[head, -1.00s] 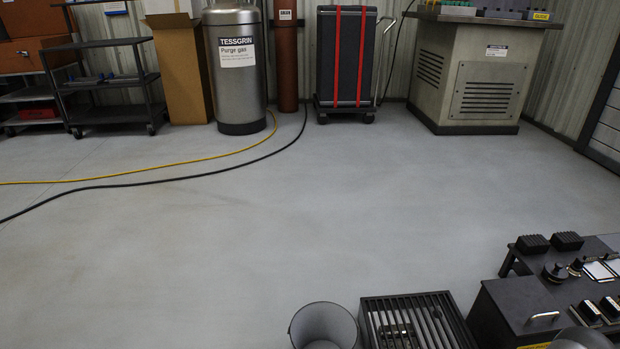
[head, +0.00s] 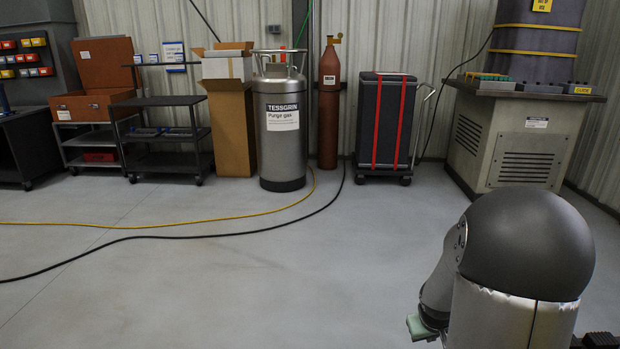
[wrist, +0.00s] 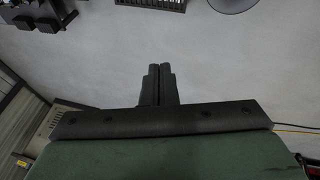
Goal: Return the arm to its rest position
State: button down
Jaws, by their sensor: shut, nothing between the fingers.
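My gripper (wrist: 158,85) shows in the wrist view, with its two dark fingers shut together and nothing between them. It points out over bare grey floor. In the head view my arm stands at the lower right, its large dark rounded joint in front of the floor. A small green and dark part of it shows at the arm's lower left; the fingers cannot be made out there.
The floor (head: 250,270) is largely clear, crossed by a yellow hose (head: 200,222) and a black hose (head: 190,236). A steel purge gas tank (head: 280,150), a strapped dark case (head: 384,125) and a grey cabinet (head: 525,140) stand along the back. A slatted crate (wrist: 155,4) and a round bin (wrist: 232,3) show in the wrist view.

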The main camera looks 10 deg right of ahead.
jog(key=s+a+r+g+y+p, duration=0.1)
jog(key=s+a+r+p, duration=0.2)
jog(key=a+r, duration=0.45)
jog(key=s+a+r+p, duration=0.3)
jog(key=a+r, duration=0.4)
jog(key=r, duration=0.1)
jog(key=s+a+r+n+g+y+p, duration=0.1)
jog(key=s+a+r+y+p, duration=0.1)
jog(key=s+a+r+p, duration=0.3)
jog(key=s+a+r, duration=0.3)
jog(key=s+a, duration=0.2)
jog(key=a, duration=0.1)
jog(key=shift+s+a+n+g+p, duration=0.2)
jog(key=shift+a+n+g+p, duration=0.05)
jog(key=shift+n+g+p, duration=0.15)
jog(key=shift+r, duration=0.1)
